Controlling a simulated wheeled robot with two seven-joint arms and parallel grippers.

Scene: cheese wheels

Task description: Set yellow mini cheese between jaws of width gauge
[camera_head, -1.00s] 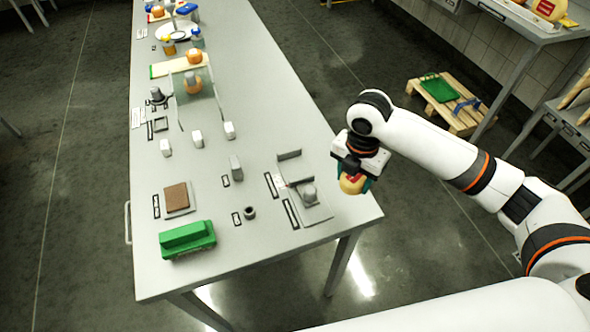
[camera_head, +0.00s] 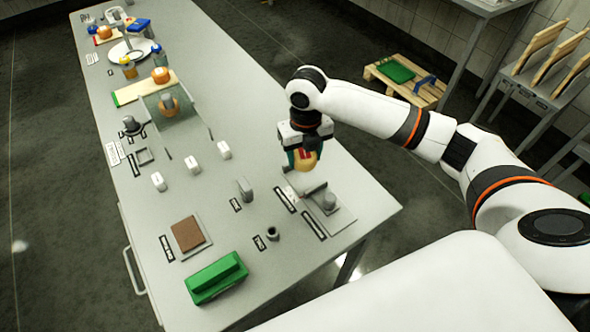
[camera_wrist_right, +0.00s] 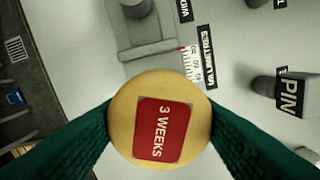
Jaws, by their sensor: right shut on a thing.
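My right gripper (camera_head: 303,160) is shut on the yellow mini cheese (camera_head: 309,164), a small round wheel with a red label. In the right wrist view the cheese (camera_wrist_right: 120,122) sits between two dark green fingers, its label reading "3 WEEKS". The width gauge (camera_head: 341,217) is a grey plate with an upright jaw plate and a rounded post, near the table's right edge. The cheese is held above the table by the gauge's far end; its exact height is unclear. The wrist view shows part of the gauge (camera_wrist_right: 128,40) and its scale beyond the cheese. My left gripper is out of view.
Black label strips lie left of the gauge. A grey upright block (camera_head: 245,189), a small dark cup (camera_head: 272,233), a brown square on a plate (camera_head: 187,234) and a green block (camera_head: 216,277) stand nearby. A clear panel (camera_head: 178,117) stands farther back.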

